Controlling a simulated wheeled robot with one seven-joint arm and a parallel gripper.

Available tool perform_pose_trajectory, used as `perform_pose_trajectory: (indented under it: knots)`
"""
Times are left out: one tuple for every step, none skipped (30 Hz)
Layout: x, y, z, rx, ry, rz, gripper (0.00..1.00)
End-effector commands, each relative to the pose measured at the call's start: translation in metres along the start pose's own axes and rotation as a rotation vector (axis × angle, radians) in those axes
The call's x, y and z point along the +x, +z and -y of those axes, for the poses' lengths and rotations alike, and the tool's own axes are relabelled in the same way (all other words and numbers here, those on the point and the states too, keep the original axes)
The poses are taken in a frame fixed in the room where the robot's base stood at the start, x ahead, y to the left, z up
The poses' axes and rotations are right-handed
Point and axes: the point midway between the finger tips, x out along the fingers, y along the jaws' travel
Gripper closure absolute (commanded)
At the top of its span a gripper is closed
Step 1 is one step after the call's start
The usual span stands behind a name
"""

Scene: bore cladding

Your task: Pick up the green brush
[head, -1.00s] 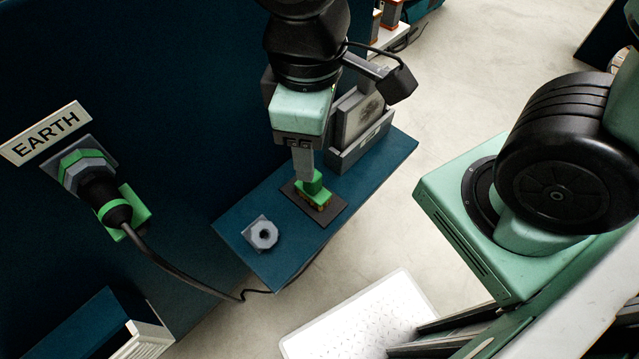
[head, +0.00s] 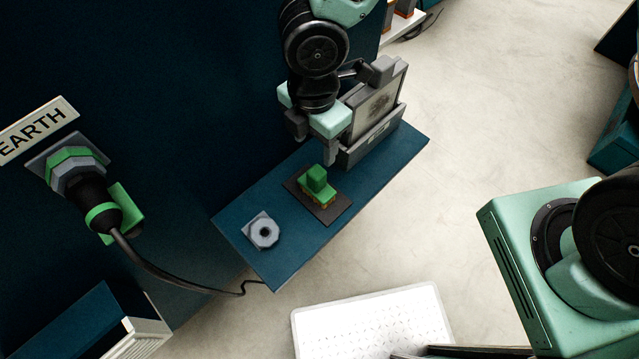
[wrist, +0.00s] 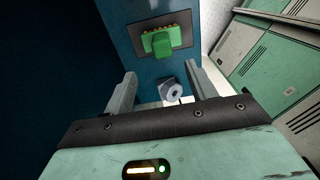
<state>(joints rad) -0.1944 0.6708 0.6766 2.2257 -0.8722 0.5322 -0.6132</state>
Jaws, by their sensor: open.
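The green brush (head: 317,183) stands on a dark square pad (head: 333,210) on the blue shelf, its block handle up and brown bristles below. It also shows in the wrist view (wrist: 161,43), beyond the fingers. My gripper (head: 314,148) is above the shelf, just behind the brush in the head view, with its fingers apart and nothing between them. In the wrist view my gripper (wrist: 158,88) has one finger on each side, and the brush is clear of both.
A grey hex fitting (head: 264,232) sits at the shelf's near end. A grey holder with a framed panel (head: 377,105) stands at the far end. A black cable plug (head: 100,205) sits in the wall under the EARTH sign (head: 38,128). Bare blue shelf (head: 285,262) lies in front.

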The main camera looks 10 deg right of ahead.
Motion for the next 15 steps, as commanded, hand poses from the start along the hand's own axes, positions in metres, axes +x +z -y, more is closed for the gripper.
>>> perform_pose_trajectory:
  knots:
    - [0.014,-0.001,0.001,-0.003,-0.004,0.000,0.44]
    - [0.020,-0.001,0.001,-0.003,-0.004,0.000,0.44]
    - [0.029,-0.001,0.001,-0.002,-0.004,0.000,0.44]
    - [0.035,-0.001,0.001,-0.003,-0.004,0.000,0.44]
    - [0.040,0.000,0.001,-0.001,-0.004,0.001,0.44]
    - [0.047,-0.001,0.001,-0.002,-0.003,0.000,0.44]
    - [0.052,-0.001,0.001,-0.002,-0.003,0.000,0.44]
    - [0.056,0.000,0.001,-0.001,-0.003,0.001,0.44]
    - [0.060,0.000,0.001,0.000,-0.001,0.001,0.44]
    - [0.063,0.000,0.001,0.000,-0.001,0.000,0.44]
    - [0.065,0.000,0.001,0.000,-0.001,0.000,0.44]
    - [0.068,0.000,0.000,0.000,0.000,0.000,0.44]
    - [0.069,0.000,0.000,0.001,0.000,0.000,0.44]
    - [0.070,0.000,0.001,0.002,0.000,0.000,0.44]
    - [0.072,0.000,0.001,0.002,-0.001,0.001,0.44]
